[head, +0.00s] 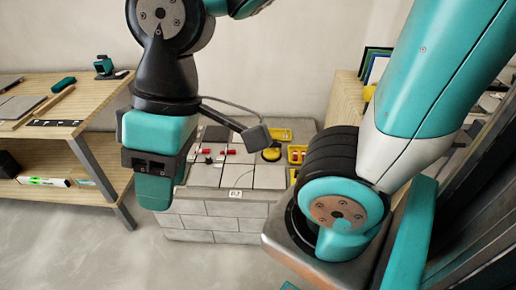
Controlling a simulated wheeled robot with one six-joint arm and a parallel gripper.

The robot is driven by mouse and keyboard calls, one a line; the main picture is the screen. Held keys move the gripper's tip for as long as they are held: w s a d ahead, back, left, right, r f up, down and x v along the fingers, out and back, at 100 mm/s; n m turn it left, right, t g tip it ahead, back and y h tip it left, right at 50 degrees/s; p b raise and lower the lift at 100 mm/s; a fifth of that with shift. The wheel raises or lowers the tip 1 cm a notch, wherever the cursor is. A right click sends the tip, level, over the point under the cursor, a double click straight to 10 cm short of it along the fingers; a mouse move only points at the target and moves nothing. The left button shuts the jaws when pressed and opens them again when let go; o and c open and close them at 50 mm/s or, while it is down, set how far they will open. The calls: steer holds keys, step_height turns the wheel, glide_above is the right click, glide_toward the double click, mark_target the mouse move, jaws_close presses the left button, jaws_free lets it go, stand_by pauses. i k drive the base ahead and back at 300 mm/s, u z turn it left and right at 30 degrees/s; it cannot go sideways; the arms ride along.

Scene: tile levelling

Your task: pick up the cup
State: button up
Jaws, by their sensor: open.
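No drinking cup is plain to see. A small round black and yellow thing (271,154) may be the cup. It sits on the tiled block (215,208), towards its back right, close to a yellow tray. My gripper (154,190) is a teal and black unit hanging at the left front of the block, to the left of the round thing and apart from it. Its jaws are open, with nothing seen between them. It hides part of the block's left side.
Red-topped clips (207,152) stand on the tiles. Yellow trays (297,153) lie at the block's right. A wooden workbench (86,104) with tools stands at left, and another wooden surface (346,98) at right. My arm covers much of the right. Floor is clear at front left.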

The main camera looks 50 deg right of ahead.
mark_target(272, 154)
steer(key=z, duration=0.25)
steer(key=i, duration=0.7)
steer(key=z, duration=1.05)
steer(key=i, duration=0.55)
steer(key=z, duration=0.6)
